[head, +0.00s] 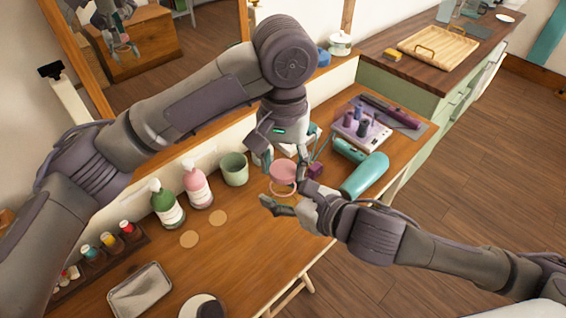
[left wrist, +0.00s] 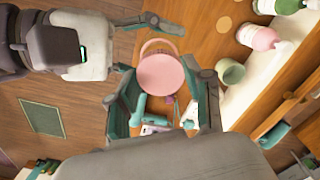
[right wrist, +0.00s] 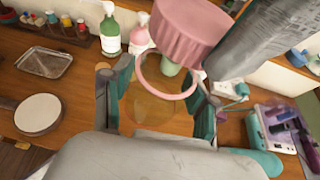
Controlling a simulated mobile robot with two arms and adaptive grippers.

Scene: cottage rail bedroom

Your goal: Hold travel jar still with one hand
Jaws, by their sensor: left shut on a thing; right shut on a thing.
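The travel jar (right wrist: 152,108) looks clear, with a thin pink ring (right wrist: 141,75) around its top. My right gripper (head: 288,193) is shut around the jar, one finger on each side in the right wrist view. The round pink lid (head: 283,172) has a ribbed side, seen in the right wrist view (right wrist: 190,32). My left gripper (head: 281,163) is shut on the lid and holds it above the jar, apart from the ring. The left wrist view shows the lid's top (left wrist: 160,75) between the fingers. The jar's base is hard to make out.
Green (head: 167,204) and pink (head: 197,187) pump bottles and a green cup (head: 234,169) stand along the wall. A teal hair dryer (head: 365,175) and a white organizer (head: 360,132) are at the right. A metal tray (head: 140,290) lies at the front left.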

